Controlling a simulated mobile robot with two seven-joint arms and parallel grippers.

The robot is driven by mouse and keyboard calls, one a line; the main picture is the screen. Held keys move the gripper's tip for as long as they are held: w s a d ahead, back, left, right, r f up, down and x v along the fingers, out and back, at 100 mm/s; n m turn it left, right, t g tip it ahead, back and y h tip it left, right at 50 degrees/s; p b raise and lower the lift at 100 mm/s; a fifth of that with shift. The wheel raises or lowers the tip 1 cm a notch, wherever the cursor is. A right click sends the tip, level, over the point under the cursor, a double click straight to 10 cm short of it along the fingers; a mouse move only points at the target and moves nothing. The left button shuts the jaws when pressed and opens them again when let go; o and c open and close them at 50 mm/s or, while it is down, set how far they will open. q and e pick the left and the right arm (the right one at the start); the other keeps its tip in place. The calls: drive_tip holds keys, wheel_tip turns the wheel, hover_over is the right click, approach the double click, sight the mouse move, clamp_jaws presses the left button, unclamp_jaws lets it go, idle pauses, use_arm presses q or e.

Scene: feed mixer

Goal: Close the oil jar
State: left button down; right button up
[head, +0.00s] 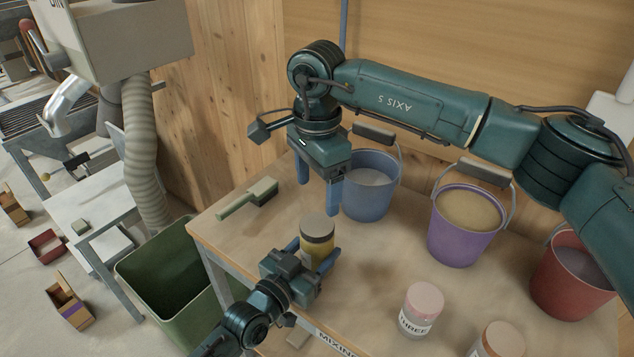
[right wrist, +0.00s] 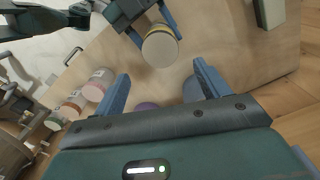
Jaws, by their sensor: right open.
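The oil jar (head: 317,252), with a yellow body, stands upright on the table near its left edge. A beige-grey lid (head: 318,225) sits on its top; I cannot tell how tight it is. The lid also shows in the right wrist view (right wrist: 160,48), just beyond the fingertips. My left gripper (head: 312,254) is shut on the jar's body, one blue finger on each side. My right gripper (head: 319,198) is open and empty above the jar, pointing down, with its fingers apart from the lid.
Blue (head: 370,190), purple (head: 464,225) and red (head: 574,275) buckets stand along the back and right. A pink-lidded jar (head: 421,309) and an orange-lidded jar (head: 499,342) stand at the front. A brush (head: 247,197) lies at the back left. A green bin (head: 170,285) is beside the table.

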sight(317, 224)
drive_tip(key=shift+f, duration=4)
drive_tip(key=shift+c, duration=0.5)
drive_tip(key=c, duration=0.9)
drive_tip(key=m, duration=0.8)
drive_tip(key=shift+m, duration=0.4)
drive_tip(key=m, duration=0.4)
drive_tip(key=shift+m, duration=0.3)
drive_tip(key=m, duration=0.5)
drive_tip(key=shift+m, duration=0.3)
drive_tip(key=o, duration=1.1)
